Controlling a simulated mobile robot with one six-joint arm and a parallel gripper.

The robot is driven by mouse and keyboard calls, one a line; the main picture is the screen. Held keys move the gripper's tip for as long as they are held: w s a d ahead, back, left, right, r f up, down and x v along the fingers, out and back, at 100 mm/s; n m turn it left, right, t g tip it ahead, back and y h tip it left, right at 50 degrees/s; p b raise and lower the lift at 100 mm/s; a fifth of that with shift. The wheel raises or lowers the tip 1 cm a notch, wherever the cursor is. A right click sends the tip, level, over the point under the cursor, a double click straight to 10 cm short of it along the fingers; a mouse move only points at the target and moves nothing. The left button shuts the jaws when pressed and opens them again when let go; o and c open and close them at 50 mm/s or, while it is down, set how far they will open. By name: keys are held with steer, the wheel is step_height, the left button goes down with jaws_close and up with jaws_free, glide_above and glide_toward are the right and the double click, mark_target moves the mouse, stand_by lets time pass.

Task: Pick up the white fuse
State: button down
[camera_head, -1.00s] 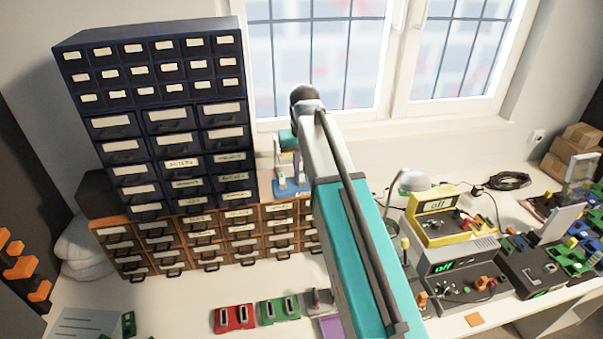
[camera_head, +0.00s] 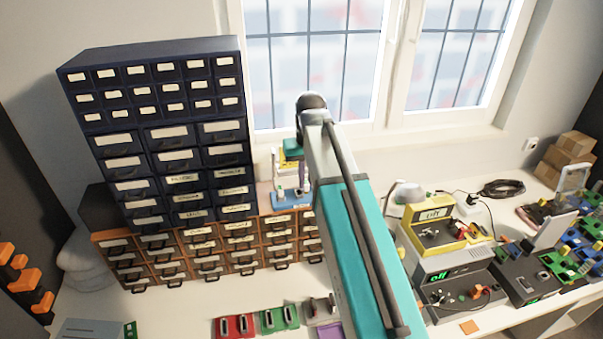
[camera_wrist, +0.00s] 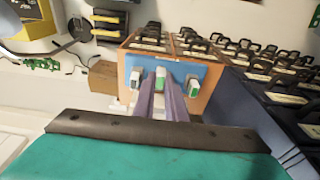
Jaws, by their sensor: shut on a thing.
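In the wrist view, the two purple fingers of my gripper (camera_wrist: 161,84) close around a small white fuse (camera_wrist: 162,73) with a green patch. The fuse shows between the fingertips, in front of a blue holder (camera_wrist: 205,72). Two similar white-and-green pieces stand on either side, one on the left (camera_wrist: 135,78) and one on the right (camera_wrist: 193,88). I cannot tell whether the held fuse still touches the holder.
A dark drawer cabinet (camera_head: 160,130) stands on orange-brown drawers (camera_head: 205,250) at the left. Yellow (camera_head: 437,226) and grey (camera_head: 452,280) devices stand at the right. Red (camera_head: 236,326) and green (camera_head: 279,318) blocks lie at the front. A window (camera_head: 330,60) is behind.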

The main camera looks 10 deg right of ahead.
steer(key=s+d+r+p, duration=0.1)
steer(key=s+d, duration=0.3)
steer(key=s, duration=0.7)
steer(key=shift+s+d, duration=0.2)
steer(key=shift+d, duration=0.05)
stand_by(0.4)
